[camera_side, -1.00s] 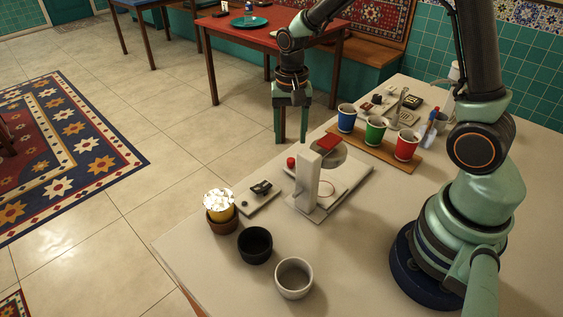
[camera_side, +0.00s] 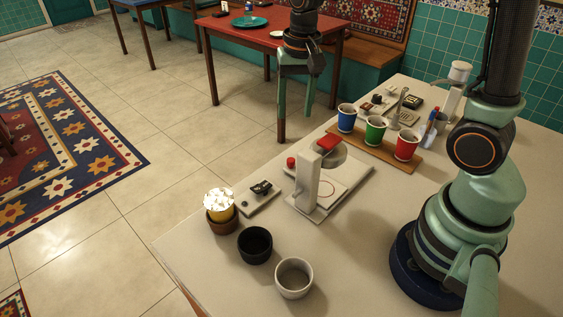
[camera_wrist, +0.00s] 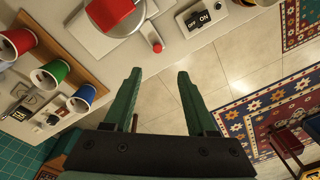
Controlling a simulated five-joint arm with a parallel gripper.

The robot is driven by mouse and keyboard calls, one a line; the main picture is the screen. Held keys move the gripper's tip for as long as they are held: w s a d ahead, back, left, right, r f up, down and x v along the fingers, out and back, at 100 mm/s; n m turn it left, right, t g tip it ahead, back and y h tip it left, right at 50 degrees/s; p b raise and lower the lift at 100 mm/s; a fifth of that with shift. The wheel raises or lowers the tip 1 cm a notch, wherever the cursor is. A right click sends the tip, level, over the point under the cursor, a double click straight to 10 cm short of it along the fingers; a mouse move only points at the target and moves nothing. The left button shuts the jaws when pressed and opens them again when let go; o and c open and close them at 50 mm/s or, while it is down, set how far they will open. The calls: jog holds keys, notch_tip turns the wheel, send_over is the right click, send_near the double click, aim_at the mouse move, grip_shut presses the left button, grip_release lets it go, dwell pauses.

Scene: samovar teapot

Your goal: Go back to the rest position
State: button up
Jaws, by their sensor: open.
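My gripper (camera_side: 296,112) is in the upper middle of the side view, raised beyond the counter's far edge. Its two green fingers point down and stand well apart, with nothing between them. The wrist view also shows the open fingers (camera_wrist: 158,85), with tiled floor and the counter edge beyond. The white appliance (camera_side: 310,180) with a red lever stands on the counter below and to the right of my gripper. No object is held.
Blue, green and red cups (camera_side: 376,129) stand on a wooden board. A black cup (camera_side: 255,247), a white cup (camera_side: 294,280) and a brown pot (camera_side: 222,222) holding a yellow cup stand near the front edge. A switch plate (camera_side: 258,197) lies beside the appliance. A red table (camera_side: 225,27) stands behind.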

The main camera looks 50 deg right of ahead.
jog(key=s+r+n+t, duration=0.4)
jog(key=s+r+n, duration=0.3)
jog(key=s, duration=0.2)
jog(key=shift+a+r+n+t, duration=0.3)
dwell(0.6)
